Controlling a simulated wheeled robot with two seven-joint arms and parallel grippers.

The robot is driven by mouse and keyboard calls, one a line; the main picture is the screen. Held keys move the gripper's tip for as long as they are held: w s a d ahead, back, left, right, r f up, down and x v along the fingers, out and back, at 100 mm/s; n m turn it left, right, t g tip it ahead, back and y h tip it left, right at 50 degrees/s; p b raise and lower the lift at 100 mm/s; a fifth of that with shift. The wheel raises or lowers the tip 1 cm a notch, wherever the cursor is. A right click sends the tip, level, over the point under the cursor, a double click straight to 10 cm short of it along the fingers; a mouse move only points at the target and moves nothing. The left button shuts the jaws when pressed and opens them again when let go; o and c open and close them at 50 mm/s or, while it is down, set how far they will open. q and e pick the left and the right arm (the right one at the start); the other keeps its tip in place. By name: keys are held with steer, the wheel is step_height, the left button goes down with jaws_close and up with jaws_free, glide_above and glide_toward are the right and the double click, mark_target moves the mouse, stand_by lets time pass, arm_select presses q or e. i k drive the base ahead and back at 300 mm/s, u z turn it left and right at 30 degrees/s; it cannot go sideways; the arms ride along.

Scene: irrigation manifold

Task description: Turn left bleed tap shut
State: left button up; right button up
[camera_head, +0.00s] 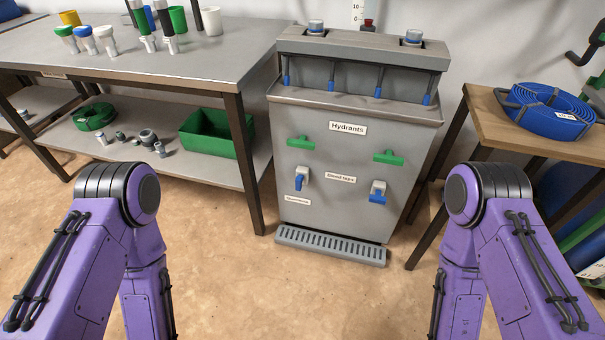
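A grey manifold cabinet (345,143) stands at centre, with a "Hydrants" sign on its front. Its left lower tap (303,174) has a blue lever (299,184) that points down. Its right lower tap (378,187) has a blue lever (378,198) whose direction is hard to tell. A small sign between these taps is too small to read surely. Above them are a left green handle (300,142) and a right green handle (388,158), both lying crosswise. Only my purple arms show, at the lower left and lower right, apart from the cabinet. Both grippers are out of view.
A slotted drain grate (331,245) lies at the cabinet's foot. A steel workbench (190,65) with a green bin (214,134) below stands left. A wooden table (497,120) with a blue hose coil (548,110) stands right. The floor before the cabinet is clear.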

mark_target(299, 180)
steer(key=z, duration=0.1)
steer(key=i, duration=0.95)
steer(key=u, duration=0.2)
